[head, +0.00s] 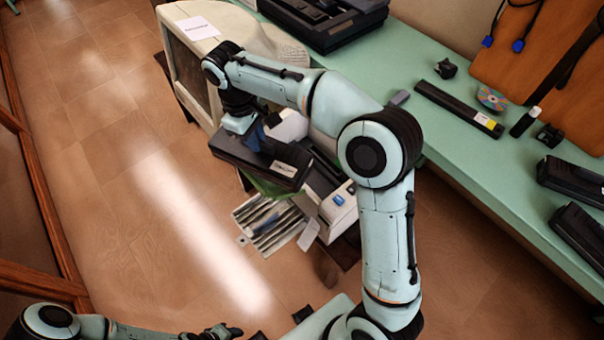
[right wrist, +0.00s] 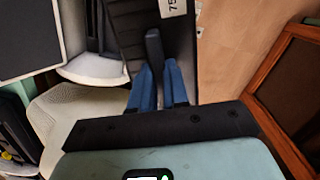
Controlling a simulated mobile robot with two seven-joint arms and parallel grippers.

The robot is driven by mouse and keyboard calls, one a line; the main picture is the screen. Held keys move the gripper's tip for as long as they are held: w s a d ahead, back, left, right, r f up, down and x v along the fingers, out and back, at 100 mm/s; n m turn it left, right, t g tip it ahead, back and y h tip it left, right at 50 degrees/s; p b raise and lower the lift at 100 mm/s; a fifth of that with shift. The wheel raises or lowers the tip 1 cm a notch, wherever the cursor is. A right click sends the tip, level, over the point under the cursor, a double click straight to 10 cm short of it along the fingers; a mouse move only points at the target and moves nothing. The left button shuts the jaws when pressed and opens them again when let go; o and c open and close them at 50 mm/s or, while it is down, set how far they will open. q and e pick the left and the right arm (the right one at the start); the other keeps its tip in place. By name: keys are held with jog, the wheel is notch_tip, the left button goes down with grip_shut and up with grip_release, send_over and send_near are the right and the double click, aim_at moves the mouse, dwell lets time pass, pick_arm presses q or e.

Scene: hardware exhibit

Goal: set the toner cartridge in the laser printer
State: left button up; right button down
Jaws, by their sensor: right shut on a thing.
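The toner cartridge (head: 232,152) is a long black unit with a white label on its right end. My right gripper (head: 262,143) is shut on its handle and holds it above the left side of the laser printer (head: 339,207). The printer is pale with a blue button; its inside is largely hidden by the cartridge and my arm. In the right wrist view the blue fingers (right wrist: 158,88) close on a black handle of the ribbed cartridge (right wrist: 143,22). I cannot tell a gap between cartridge and printer. My left gripper (head: 220,332) is low at the bottom edge, its fingers unclear.
A beige monitor (head: 185,75) stands just behind my right wrist. The green bench (head: 480,165) carries a black bar (head: 450,103), a disc (head: 492,97), a marker (head: 524,121) and black units (head: 572,180) at right. A slatted rack (head: 268,226) is below the printer. Floor at left is clear.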

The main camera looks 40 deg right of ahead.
jog(key=w+d+f+m+y+p, duration=0.1)
jog(key=d+f+m, duration=0.15)
jog(key=d, duration=0.55)
jog(key=w+d+f+m, duration=0.15)
jog(key=d+f, duration=0.25)
jog(key=d, duration=0.5)
pick_arm(q)
jog(key=shift+w+r+b, duration=0.3)
jog(key=shift+w+b, duration=0.1)
pick_arm(e)
notch_tip(320, 180, down, 20)
jog(key=shift+m, duration=0.3)
jog(key=shift+f, duration=0.15)
jog(key=shift+f, duration=0.15)
jog(key=c, duration=1.4)
grip_release()
jog(key=shift+s+f, duration=0.1)
jog(key=shift+o, duration=1.4)
pick_arm(q)
jog(key=shift+s+f, duration=0.1)
